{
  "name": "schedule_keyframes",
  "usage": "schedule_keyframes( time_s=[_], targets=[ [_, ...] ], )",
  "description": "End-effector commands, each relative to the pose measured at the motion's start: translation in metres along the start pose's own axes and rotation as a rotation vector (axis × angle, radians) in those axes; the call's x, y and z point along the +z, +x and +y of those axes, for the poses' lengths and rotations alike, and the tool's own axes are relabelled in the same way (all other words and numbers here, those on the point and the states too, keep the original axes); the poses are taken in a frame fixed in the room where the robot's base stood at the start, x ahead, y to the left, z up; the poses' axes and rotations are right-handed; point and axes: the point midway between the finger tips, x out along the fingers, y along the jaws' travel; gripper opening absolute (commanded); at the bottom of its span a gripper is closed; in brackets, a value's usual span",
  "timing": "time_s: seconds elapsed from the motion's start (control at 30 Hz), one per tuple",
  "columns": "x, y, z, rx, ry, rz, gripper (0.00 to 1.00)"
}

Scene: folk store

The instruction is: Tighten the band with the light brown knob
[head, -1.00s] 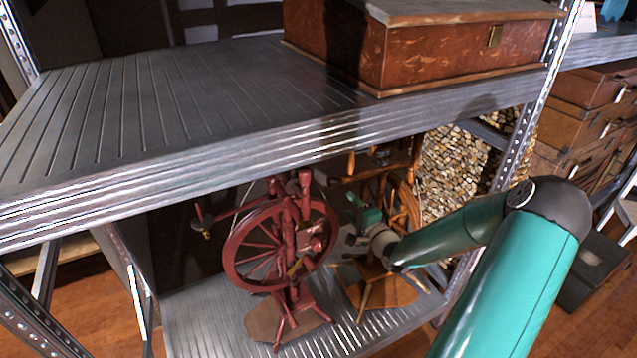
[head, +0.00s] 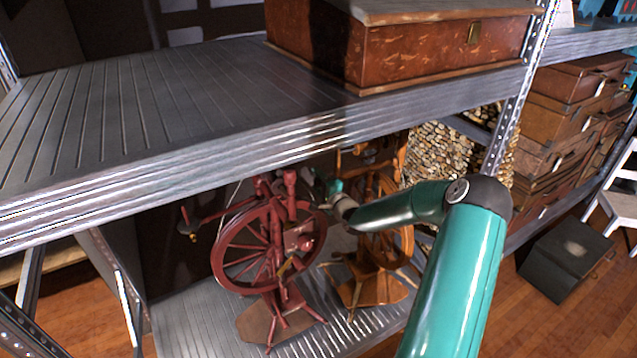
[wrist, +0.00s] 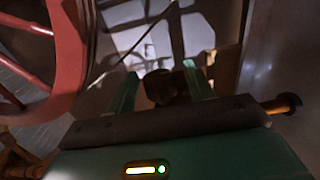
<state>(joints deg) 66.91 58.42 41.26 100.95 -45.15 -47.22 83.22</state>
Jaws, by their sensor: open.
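A dark red spinning wheel (head: 268,248) stands on the lower shelf, and its rim and spokes fill the left of the wrist view (wrist: 68,70). A light brown wooden spinning wheel (head: 365,290) stands to its right. My gripper (head: 328,186) is at the upper right of the red wheel, partly hidden by my arm. In the wrist view my gripper (wrist: 162,90) is open, with a green finger on each side. A dim brown rounded knob (wrist: 162,84) shows between the fingers; I cannot tell if they touch it or if it is the light brown one.
The metal upper shelf (head: 190,105) overhangs the wheels and carries a large brown wooden box (head: 430,50). A perforated upright (head: 508,130) is at the right. An orange rod with a dark end (wrist: 283,104) lies at the right in the wrist view.

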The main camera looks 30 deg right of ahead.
Motion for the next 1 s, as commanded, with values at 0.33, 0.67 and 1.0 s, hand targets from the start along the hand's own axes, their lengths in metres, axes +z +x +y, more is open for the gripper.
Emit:
schedule_keyframes(
  time_s=[0.33, 0.67, 1.0],
  targets=[
    [0.0001, 0.0000, 0.0004, 0.001, 0.000, 0.000, 0.27],
    [0.0002, -0.0002, 0.0010, -0.009, 0.000, 0.000, 0.08],
    [0.0005, -0.0002, 0.0025, -0.151, -0.010, 0.000, 0.08]
  ],
)
